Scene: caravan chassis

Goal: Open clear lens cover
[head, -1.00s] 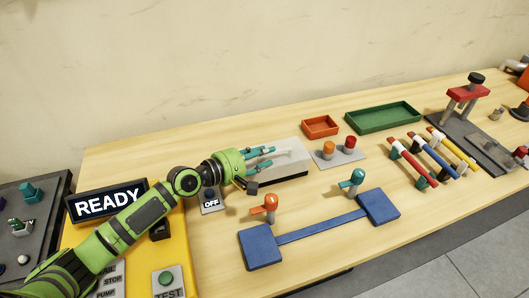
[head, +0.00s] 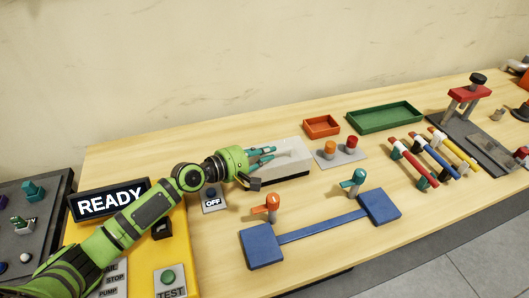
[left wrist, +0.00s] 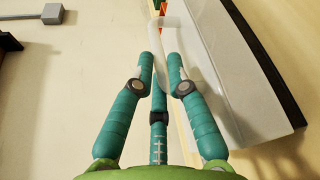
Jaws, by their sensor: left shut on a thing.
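The clear lens cover (left wrist: 230,75) is a pale, see-through panel with a dark edge, on the right in the left wrist view. Its pale bent handle (left wrist: 178,22) runs down between my fingers. In the head view the lens unit is a low whitish box (head: 292,158) on the workbench. My left gripper (head: 267,155) is at this box's left end, its teal fingers over the top. In the left wrist view my left gripper (left wrist: 161,66) is shut on the handle; the contact is partly hidden. My right gripper is out of view.
An OFF switch (head: 211,201) and a yellow READY panel (head: 187,245) lie left of the box. Orange and teal levers (head: 357,178) stand in front. A plate with two buttons (head: 352,155), an orange tray (head: 321,120) and a green tray (head: 383,111) lie to the right.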

